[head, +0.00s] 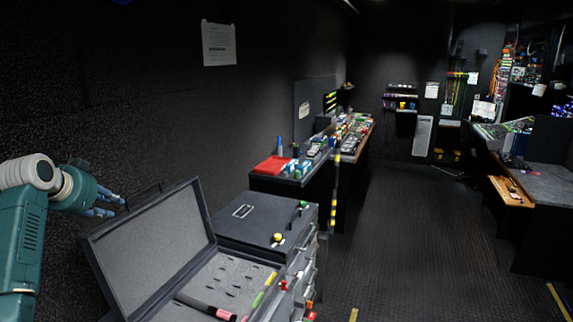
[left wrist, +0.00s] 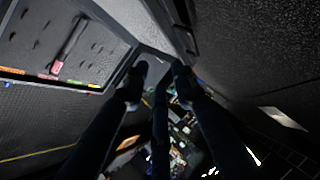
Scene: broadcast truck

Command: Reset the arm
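My left arm comes in from the left edge of the head view. Its teal and blue gripper (head: 105,204) is beside the black wall, behind the raised lid of an open grey case (head: 150,250). In the left wrist view my left gripper's dark fingers (left wrist: 160,76) point away from the camera, with a gap between their tips. I see nothing held between them. The open case also shows at the upper left of the left wrist view (left wrist: 30,35). My right arm and gripper are in neither view.
The case has a foam insert with a dark-and-pink marker (head: 207,308) and other coloured items. A dark drawer cabinet (head: 255,222) stands beyond it. A cluttered bench with a red tray (head: 272,164) runs along the wall. The floor (head: 410,230) on the right is clear.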

